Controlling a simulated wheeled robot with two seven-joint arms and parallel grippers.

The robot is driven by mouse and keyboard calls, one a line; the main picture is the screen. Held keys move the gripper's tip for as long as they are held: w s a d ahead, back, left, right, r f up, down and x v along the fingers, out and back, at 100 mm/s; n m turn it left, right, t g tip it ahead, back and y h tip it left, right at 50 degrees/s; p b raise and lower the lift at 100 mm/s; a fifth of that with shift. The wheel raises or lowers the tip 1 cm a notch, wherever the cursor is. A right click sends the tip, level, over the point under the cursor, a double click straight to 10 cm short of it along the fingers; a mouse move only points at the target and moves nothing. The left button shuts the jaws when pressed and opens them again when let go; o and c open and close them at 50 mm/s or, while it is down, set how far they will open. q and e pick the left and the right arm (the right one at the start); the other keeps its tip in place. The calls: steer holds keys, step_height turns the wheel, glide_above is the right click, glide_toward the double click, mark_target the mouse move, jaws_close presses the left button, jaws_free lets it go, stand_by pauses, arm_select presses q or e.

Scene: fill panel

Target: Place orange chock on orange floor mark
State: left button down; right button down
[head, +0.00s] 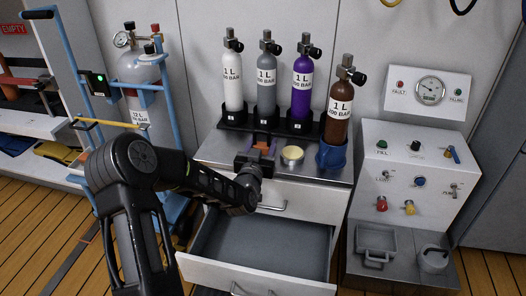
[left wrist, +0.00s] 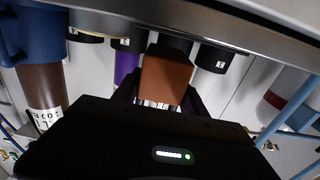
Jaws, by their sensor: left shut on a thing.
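The orange chock (head: 262,143) is at the cabinet top, mostly hidden behind my left gripper (head: 256,160) in the head view. In the left wrist view the chock (left wrist: 166,78) shows as an orange-brown block between the fingers of my left gripper (left wrist: 162,100). The gripper is shut on it. I cannot tell whether the chock still touches the cabinet top. A small orange streak (head: 86,239) shows on the wooden floor at the left, beside the blue trolley; I cannot tell whether it is the orange floor mark. My right gripper is out of view.
Several small cylinders stand in a black rack (head: 236,117); a brown one (head: 340,110) stands in a blue holder (head: 331,155). A yellow-topped tin (head: 292,156) is right of the gripper. An open, empty drawer (head: 262,250) juts out below. A blue trolley (head: 170,190) holds a large cylinder.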

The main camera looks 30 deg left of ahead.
arm_select(q)
steer(key=shift+f, duration=1)
steer(key=shift+f+b, duration=0.15)
steer(key=shift+b, duration=0.25)
steer(key=c, duration=0.6)
jaws_free()
